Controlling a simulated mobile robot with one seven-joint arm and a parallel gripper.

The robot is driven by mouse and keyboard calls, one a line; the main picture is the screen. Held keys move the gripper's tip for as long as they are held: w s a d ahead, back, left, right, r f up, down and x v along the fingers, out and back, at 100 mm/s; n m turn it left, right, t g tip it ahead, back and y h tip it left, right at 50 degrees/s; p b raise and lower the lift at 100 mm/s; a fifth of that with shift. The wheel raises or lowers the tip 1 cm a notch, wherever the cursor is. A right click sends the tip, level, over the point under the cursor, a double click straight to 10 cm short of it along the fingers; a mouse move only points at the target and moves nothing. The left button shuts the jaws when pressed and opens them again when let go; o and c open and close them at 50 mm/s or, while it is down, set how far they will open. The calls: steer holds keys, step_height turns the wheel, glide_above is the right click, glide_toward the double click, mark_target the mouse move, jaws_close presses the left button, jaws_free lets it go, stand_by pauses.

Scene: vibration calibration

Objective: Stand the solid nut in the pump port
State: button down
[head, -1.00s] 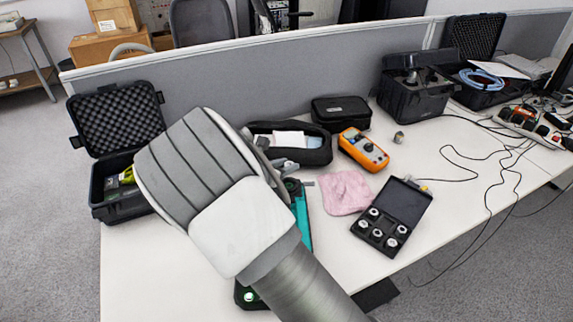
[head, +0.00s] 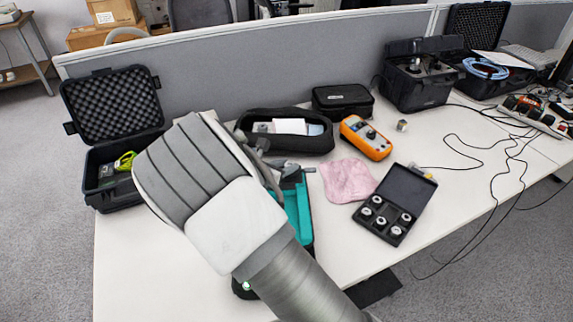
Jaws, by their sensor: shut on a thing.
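My gripper (head: 277,168) is mostly hidden behind my own grey and white wrist; only grey finger parts show past its right side. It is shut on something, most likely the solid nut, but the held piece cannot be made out. It is over the upper end of a teal and black device (head: 304,215), which my arm partly covers. I cannot tell whether this is the pump, and no port is visible. A small black open case (head: 409,186) holds several silver nuts (head: 381,221), and one of its places looks empty.
A pink cloth (head: 348,181), orange meter (head: 365,138), small metal piece (head: 402,125) and black pouch (head: 262,140) lie around. Open black cases stand at left (head: 110,203) and back right (head: 422,92). Cables (head: 470,142) cross the right side. A grey partition (head: 230,70) closes the back.

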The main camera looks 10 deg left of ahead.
steer(key=shift+f, duration=0.25)
stand_by(0.5)
steer(key=shift+c, duration=2.4)
jaws_free()
steer(key=shift+s, duration=0.1)
